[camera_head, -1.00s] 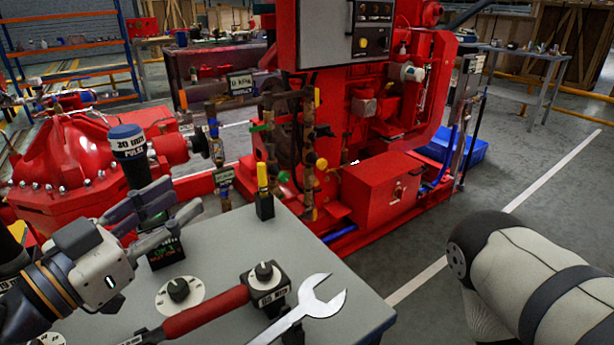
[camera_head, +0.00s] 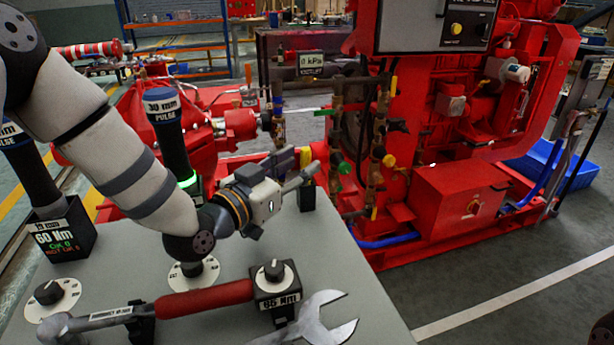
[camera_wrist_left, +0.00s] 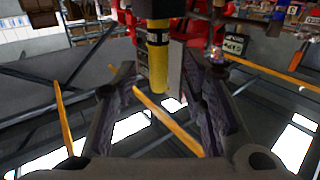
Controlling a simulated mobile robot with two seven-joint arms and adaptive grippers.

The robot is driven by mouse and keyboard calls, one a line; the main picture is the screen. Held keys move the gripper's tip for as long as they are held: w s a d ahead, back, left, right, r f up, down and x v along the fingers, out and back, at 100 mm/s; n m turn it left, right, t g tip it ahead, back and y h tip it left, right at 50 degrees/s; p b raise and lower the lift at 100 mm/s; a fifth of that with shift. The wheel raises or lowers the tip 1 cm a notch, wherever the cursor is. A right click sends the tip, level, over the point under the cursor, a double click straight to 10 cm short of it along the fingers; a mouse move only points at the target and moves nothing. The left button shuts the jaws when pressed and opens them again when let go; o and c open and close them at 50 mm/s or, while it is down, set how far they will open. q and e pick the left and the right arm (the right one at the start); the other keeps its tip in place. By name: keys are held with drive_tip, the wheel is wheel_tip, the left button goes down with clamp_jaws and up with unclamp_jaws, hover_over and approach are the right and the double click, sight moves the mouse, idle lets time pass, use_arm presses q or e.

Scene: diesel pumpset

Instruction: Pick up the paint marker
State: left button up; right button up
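The paint marker (camera_head: 305,157) is yellow and stands upright in a small black holder (camera_head: 307,197) at the table's far edge. My left gripper (camera_head: 305,177) is at the marker in the head view, its fingers partly covering it. In the left wrist view the yellow marker (camera_wrist_left: 158,66) with its black band shows between the two spread fingers of the left gripper (camera_wrist_left: 163,95), with a gap on each side. Whether a finger touches it, I cannot tell. My right gripper is out of view.
A blue-topped torque tool (camera_head: 165,130) stands behind my left arm, and another black tool (camera_head: 40,190) stands at the left. A red-handled wrench (camera_head: 205,298), a dial block (camera_head: 275,283) and an open-end spanner (camera_head: 325,320) lie nearer. Red pump machinery (camera_head: 450,150) rises beyond the table.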

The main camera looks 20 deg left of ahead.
use_arm(q)
drive_tip(key=x, duration=0.3)
drive_tip(key=shift+s, duration=0.1)
clamp_jaws()
